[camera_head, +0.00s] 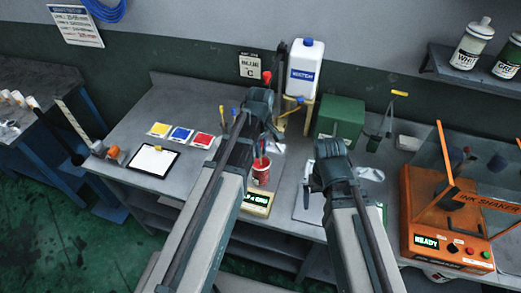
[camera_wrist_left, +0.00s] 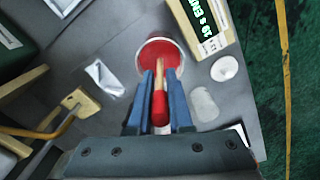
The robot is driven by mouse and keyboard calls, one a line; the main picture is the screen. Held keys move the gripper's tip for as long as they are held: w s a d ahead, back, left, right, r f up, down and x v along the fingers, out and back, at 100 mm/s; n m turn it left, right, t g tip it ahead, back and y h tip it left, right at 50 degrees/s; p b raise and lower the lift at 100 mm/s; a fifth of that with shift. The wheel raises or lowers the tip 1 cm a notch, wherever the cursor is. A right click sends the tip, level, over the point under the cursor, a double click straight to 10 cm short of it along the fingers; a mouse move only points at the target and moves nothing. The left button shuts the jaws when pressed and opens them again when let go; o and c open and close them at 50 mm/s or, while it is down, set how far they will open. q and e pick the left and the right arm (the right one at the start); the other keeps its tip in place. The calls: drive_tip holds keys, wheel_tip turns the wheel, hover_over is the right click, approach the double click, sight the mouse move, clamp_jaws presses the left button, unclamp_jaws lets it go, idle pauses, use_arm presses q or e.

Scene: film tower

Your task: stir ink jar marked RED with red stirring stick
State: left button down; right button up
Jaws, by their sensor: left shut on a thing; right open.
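The red ink jar (camera_head: 261,173) stands on the workbench behind a small display unit; the left wrist view shows its round mouth with red ink (camera_wrist_left: 161,52). Its lettering is too small to read. My left gripper (camera_head: 262,146) is above the jar, its blue fingers shut on the red handle of the stirring stick (camera_wrist_left: 160,108). The stick's wooden part points down into the jar's mouth; I cannot tell how deep its tip is. My right gripper (camera_head: 328,172) is open over the bench, right of the jar, its fingertips mostly hidden.
The display unit (camera_head: 257,198) sits close in front of the jar. Yellow, blue and red cards (camera_head: 181,134) and a clipboard (camera_head: 152,160) lie left. A white jug (camera_head: 304,68) and green box (camera_head: 340,120) stand behind. The orange ink shaker (camera_head: 445,215) is at the right.

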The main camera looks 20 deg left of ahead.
use_arm(q)
drive_tip(key=shift+r+p, duration=4.15)
drive_tip(key=shift+r, duration=0.25)
wheel_tip(320, 180, up, 5)
drive_tip(key=p, duration=0.5)
